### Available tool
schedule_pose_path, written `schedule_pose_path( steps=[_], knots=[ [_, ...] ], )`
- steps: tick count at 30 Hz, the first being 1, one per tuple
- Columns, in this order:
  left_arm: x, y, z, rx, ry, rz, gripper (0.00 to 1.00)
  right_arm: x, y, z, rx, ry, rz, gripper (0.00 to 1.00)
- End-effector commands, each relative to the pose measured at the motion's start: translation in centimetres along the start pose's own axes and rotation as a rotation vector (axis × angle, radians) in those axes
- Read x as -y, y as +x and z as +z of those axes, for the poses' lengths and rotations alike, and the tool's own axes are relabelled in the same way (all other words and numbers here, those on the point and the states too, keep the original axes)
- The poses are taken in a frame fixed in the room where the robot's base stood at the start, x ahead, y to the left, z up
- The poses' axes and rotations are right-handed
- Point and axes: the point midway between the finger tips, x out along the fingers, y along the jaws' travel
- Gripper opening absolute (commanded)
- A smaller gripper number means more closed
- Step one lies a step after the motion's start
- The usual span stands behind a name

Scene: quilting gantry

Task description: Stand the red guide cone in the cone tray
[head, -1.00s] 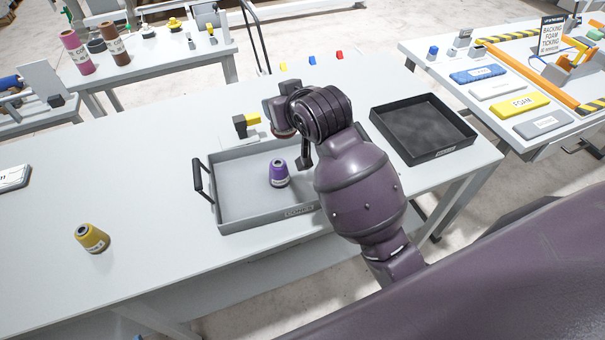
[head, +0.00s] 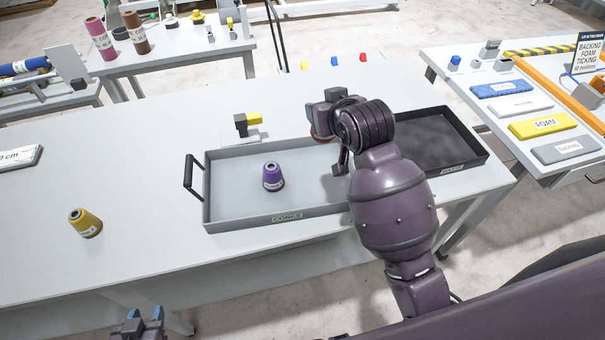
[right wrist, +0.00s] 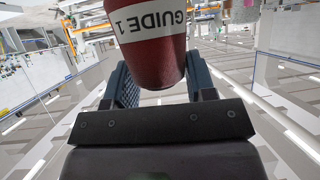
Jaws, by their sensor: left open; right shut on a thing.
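The red guide cone (right wrist: 158,40), labelled GUIDE 1, shows close up in the right wrist view. My right gripper (right wrist: 158,78) is shut on it, with a finger on each side. In the head view my right arm reaches over the right part of the cone tray (head: 228,200), and I cannot make out the red cone there. The cone tray is grey, labelled CONES, and a purple cone (head: 272,177) stands upright in its left half. My left gripper (head: 143,322) is open and empty at the bottom edge, low in front of the table.
A yellow cone (head: 86,223) is on the table left of the tray. A black tray (head: 470,161) lies to the right, partly behind my arm. A small yellow-and-black item (head: 252,120) sits behind the cone tray. The tray floor right of the purple cone looks bare.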

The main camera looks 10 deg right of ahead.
Motion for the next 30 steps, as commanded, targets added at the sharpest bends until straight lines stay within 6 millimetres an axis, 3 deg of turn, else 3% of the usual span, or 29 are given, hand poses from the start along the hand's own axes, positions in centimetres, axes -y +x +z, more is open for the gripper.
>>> schedule_pose_path(
  steps=[15, 30],
  knots=[
    [0.1, 0.0, 0.0, 0.0, 0.001, -0.001, 0.43, 0.1, 5.3, 9.9, 0.005, 0.001, -0.001, 0.25],
    [0.1, 0.0, 0.0, 0.001, 0.001, -0.001, 0.43, 0.1, 7.9, 14.7, 0.004, 0.001, -0.001, 0.25]
  ],
)
